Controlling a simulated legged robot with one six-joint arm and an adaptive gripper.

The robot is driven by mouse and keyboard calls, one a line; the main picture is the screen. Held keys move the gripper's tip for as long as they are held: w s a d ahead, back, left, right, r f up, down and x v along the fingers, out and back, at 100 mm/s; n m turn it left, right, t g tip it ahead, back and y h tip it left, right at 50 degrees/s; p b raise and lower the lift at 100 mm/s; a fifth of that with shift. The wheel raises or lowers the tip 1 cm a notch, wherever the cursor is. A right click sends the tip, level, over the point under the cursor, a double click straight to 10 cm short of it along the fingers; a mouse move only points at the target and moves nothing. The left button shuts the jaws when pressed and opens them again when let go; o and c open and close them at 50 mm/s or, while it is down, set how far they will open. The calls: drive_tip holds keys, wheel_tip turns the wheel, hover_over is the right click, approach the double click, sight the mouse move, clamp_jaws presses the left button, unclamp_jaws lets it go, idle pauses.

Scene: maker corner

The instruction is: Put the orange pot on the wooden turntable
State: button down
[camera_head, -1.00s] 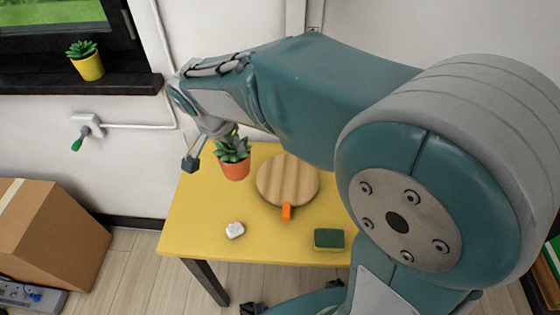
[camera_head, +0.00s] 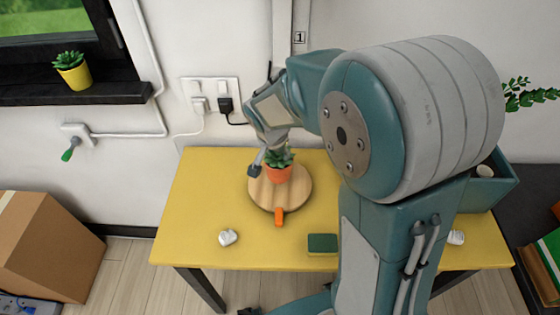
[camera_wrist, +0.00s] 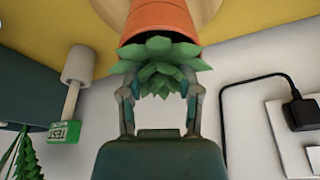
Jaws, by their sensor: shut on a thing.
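The orange pot (camera_head: 279,174) holds a green succulent and stands out over the wooden turntable (camera_head: 262,198) in the head view. I cannot tell whether its base touches the disc. The turntable is a round, striped wooden disc with an orange tab (camera_head: 279,216) at its front. My gripper (camera_head: 268,166) is at the plant and pot from behind. In the wrist view my gripper (camera_wrist: 162,90) has its two fingers closed around the succulent (camera_wrist: 160,65), just at the rim of the orange pot (camera_wrist: 158,18). The far side of the pot is hidden.
The yellow table (camera_head: 195,205) also bears a crumpled white lump (camera_head: 228,237) and a green-topped sponge (camera_head: 322,243). A teal bin (camera_head: 492,188) stands at the right. The table's left part is clear. A black plug (camera_head: 225,105) sits on the wall behind.

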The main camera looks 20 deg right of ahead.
sight(280, 162)
drive_tip(key=x, duration=0.2)
drive_tip(key=shift+s+d+f, duration=0.1)
drive_tip(key=shift+f, duration=0.8)
drive_tip(key=shift+c, duration=1.5)
unclamp_jaws()
